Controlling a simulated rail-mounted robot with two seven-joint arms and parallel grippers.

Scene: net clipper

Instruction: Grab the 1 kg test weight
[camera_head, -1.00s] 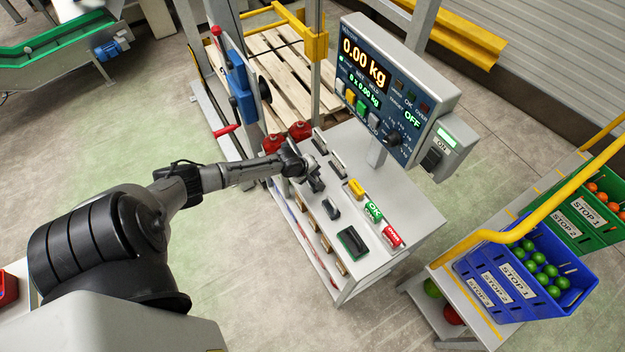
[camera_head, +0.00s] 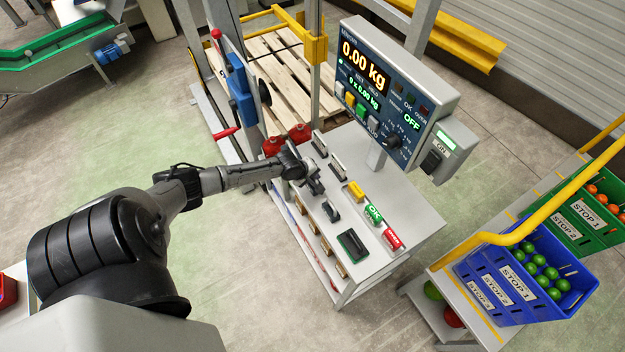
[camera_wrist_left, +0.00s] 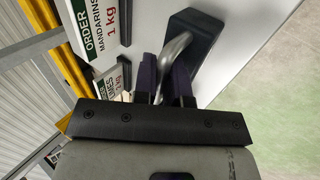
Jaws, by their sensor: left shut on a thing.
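My left gripper (camera_head: 317,186) is over the white bench top in the head view. In the left wrist view its two dark fingers (camera_wrist_left: 166,82) are shut on the shiny metal handle of a dark block, which I take to be the 1 kg test weight (camera_wrist_left: 197,36). The block appears to be at the bench surface; whether it touches is unclear. In the head view the gripper largely hides this block. Another dark piece (camera_head: 331,211) lies just in front of the gripper. My right gripper is not in view.
The scale display (camera_head: 385,95) reads 0.00 kg. Blue crates (camera_head: 545,265) and a yellow rail stand at the right.

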